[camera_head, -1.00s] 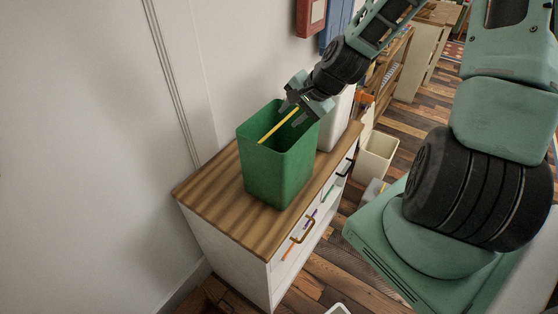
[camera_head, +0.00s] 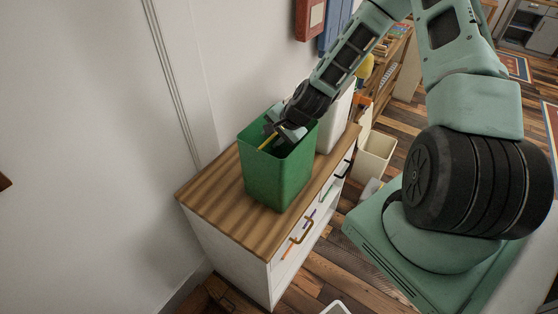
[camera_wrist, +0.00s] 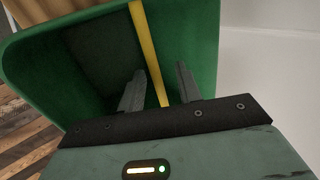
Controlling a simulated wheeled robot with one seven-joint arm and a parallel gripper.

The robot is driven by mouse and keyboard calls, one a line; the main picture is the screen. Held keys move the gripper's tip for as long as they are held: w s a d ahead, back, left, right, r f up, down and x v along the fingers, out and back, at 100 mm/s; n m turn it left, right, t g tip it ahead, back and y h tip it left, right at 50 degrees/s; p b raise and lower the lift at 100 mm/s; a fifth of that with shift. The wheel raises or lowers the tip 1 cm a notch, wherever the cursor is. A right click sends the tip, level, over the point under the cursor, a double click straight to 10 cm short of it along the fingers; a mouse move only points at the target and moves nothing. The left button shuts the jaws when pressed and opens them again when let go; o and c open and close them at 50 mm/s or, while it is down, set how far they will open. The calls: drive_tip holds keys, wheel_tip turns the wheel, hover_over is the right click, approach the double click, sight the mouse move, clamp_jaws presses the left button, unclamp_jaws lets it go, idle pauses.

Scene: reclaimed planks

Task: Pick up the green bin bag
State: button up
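A green open-topped bin (camera_head: 275,182) stands upright on a wooden-topped cabinet; no separate bag can be made out. A thin yellow strip (camera_head: 268,142) lies across its mouth. My gripper (camera_head: 274,132) reaches down into the bin's mouth from the upper right. In the wrist view, my gripper (camera_wrist: 160,82) has its two grey fingers apart, with the yellow strip (camera_wrist: 147,45) running between them. I see no clear contact with the strip. The bin's green wall (camera_wrist: 205,45) surrounds the fingers, and its inside is dark.
The cabinet (camera_head: 205,190) has a striped wood top, with bare room left of the bin. A white container (camera_head: 335,125) stands close behind the bin to the right. A cream bin (camera_head: 376,155) is on the plank floor. A white wall (camera_head: 80,150) rises at the left.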

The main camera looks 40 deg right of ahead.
drive_tip(key=shift+w+a+f, duration=0.1)
drive_tip(key=shift+w+f, duration=0.25)
drive_tip(key=shift+f, duration=0.25)
clamp_jaws()
drive_tip(key=shift+r, duration=0.15)
wheel_tip(320, 180, up, 10)
drive_tip(key=b, duration=0.2)
drive_tip(key=shift+b, duration=0.3)
idle(0.6)
